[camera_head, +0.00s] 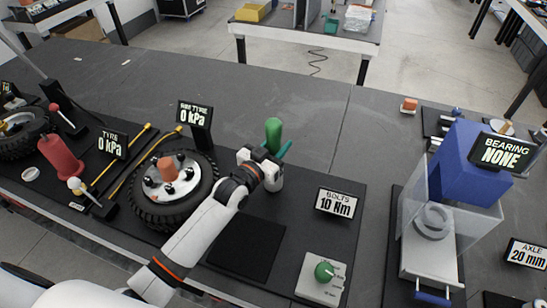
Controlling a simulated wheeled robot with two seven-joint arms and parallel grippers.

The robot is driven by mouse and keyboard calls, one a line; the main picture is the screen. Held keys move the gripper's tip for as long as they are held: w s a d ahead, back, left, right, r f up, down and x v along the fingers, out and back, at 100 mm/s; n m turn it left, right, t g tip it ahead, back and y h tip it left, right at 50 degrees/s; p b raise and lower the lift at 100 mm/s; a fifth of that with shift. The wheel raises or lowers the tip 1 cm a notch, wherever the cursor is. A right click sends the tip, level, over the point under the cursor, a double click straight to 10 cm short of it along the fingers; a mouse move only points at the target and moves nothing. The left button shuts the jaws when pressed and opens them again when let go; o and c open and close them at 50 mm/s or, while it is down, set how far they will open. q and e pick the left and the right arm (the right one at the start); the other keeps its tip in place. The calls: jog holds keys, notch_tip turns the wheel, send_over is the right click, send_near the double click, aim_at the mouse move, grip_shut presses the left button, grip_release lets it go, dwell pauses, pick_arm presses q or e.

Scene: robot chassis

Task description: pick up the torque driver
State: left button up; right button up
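The torque driver appears to be the upright tool with a rounded green handle (273,129) near the back of the black mat. My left arm reaches up from the lower left, and my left gripper (276,151) is at the lower part of this handle. A teal finger shows on the handle's right side. The gripper's body hides the tool's lower end, and I cannot tell whether the fingers are closed on it. My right gripper is not in view.
A wheel (150,203) lies left of my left arm. A blue bearing press (468,160) is further right. The grey table (300,110) behind the driver is clear.

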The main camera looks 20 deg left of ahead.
pick_arm(q)
jog(key=shift+r, duration=0.15)
jog(key=shift+c, duration=1.1)
jog(key=shift+r, duration=0.1)
jog(key=shift+w+r, duration=0.1)
jog(key=shift+r, duration=0.3)
notch_tip(320, 180, up, 8)
jog(key=shift+r, duration=0.15)
notch_tip(320, 180, up, 4)
jog(key=p, duration=0.2)
jog(key=shift+f+p, duration=0.2)
jog(key=shift+p, duration=0.1)
notch_tip(320, 180, up, 6)
jog(key=p, duration=0.6)
jog(key=shift+r, duration=0.1)
